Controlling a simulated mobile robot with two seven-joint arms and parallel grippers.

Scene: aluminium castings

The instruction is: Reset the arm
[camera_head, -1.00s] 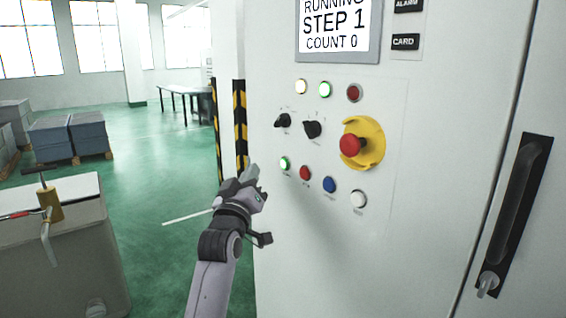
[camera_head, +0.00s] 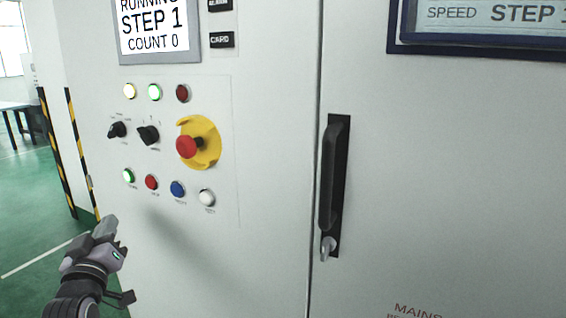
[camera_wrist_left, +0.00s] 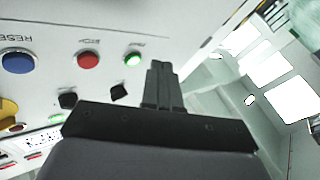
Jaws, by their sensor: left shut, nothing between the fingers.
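My left gripper (camera_head: 108,229) shows at the lower left of the head view, in front of the control cabinet's left edge and below the button rows. It is shut and empty. In the left wrist view its closed fingers (camera_wrist_left: 161,82) point up near the lit green button (camera_wrist_left: 132,59), with the red button (camera_wrist_left: 89,60) and blue button (camera_wrist_left: 18,61) to the left. I cannot tell whether the fingers touch the panel. My right gripper is in neither view.
The cabinet panel holds a red emergency stop (camera_head: 187,146) on a yellow guard, two black selector switches (camera_head: 148,134) and a white button (camera_head: 207,198). A black door handle (camera_head: 333,180) with a key is at the centre right. Green floor (camera_head: 30,205) is clear at the left.

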